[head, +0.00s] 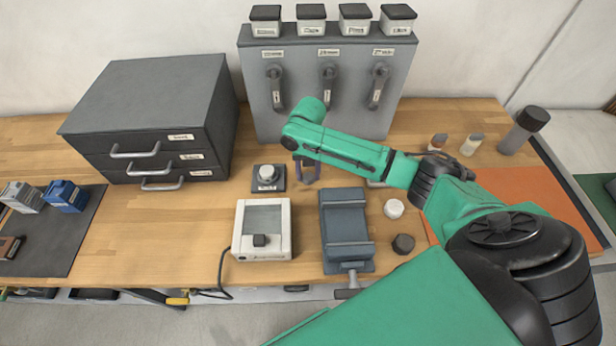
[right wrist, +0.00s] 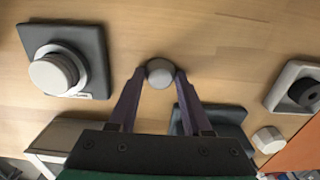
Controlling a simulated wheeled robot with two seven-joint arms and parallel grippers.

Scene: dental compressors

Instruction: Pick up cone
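A small grey object with a round outline (right wrist: 160,73) is between the fingertips of my right gripper (right wrist: 161,72) in the right wrist view. From above I cannot tell whether it is a cone. In the head view my right gripper (head: 307,172) points down over the wood table, just right of the small dark plate with a white knob (head: 267,177). Its two fingers are spread apart, one on each side of the object, with no clear grip. The object is not clear in the head view. My left gripper is not in view.
A grey vise (head: 346,232) and a white device (head: 262,229) stand in front of the gripper. A grey switch cabinet (head: 290,110) rises behind it, with a dark drawer unit (head: 160,105) to the left. A white round piece (head: 394,209) and a dark one (head: 403,244) are right of the vise.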

